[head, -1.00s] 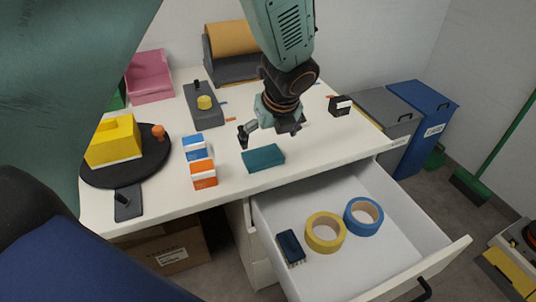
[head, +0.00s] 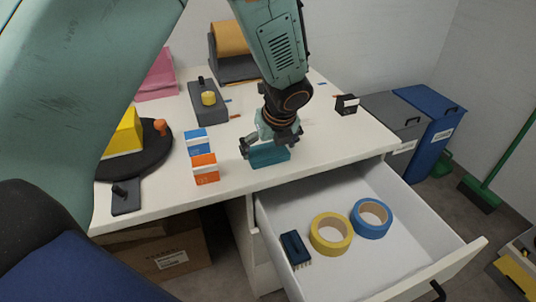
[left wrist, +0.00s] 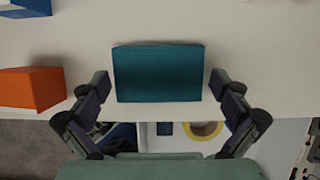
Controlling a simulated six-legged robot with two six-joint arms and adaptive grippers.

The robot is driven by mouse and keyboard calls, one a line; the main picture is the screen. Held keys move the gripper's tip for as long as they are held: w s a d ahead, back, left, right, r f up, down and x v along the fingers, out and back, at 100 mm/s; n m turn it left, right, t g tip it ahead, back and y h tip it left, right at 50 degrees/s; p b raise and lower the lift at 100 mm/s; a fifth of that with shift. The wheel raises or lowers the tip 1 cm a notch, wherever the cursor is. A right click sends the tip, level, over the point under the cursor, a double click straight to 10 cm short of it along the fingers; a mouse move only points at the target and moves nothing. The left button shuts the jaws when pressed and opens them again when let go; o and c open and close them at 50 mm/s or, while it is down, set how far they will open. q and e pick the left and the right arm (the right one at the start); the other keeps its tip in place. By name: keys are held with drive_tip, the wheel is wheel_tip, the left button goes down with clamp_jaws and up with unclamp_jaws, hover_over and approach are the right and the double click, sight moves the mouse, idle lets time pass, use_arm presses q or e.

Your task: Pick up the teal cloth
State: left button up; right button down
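The teal cloth (head: 268,158) is a folded block lying on the white table (head: 232,180) near its front edge. It shows whole in the left wrist view (left wrist: 159,74). My left gripper (head: 270,146) is directly above the cloth in the head view, covering part of its top. In the left wrist view my left gripper (left wrist: 160,84) has its fingers spread wide, one on each side of the cloth. A gap shows between each finger and the cloth's sides. My right gripper is not in view.
An orange box (head: 205,169) and a blue box (head: 198,141) stand left of the cloth. An open drawer (head: 368,270) below the table edge holds yellow tape (head: 331,247), blue tape (head: 359,228) and a dark brush-like item (head: 294,249). Free tabletop lies right of the cloth.

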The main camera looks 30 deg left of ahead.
sight(268, 151)
use_arm(q)
drive_tip(key=c, duration=0.6)
drive_tip(key=shift+c, duration=0.2)
wheel_tip(268, 151, up, 10)
drive_tip(key=p, duration=0.4)
drive_tip(key=shift+p, duration=0.4)
drive_tip(key=o, duration=0.4)
drive_tip(key=shift+a, duration=0.1)
drive_tip(key=c, duration=0.4)
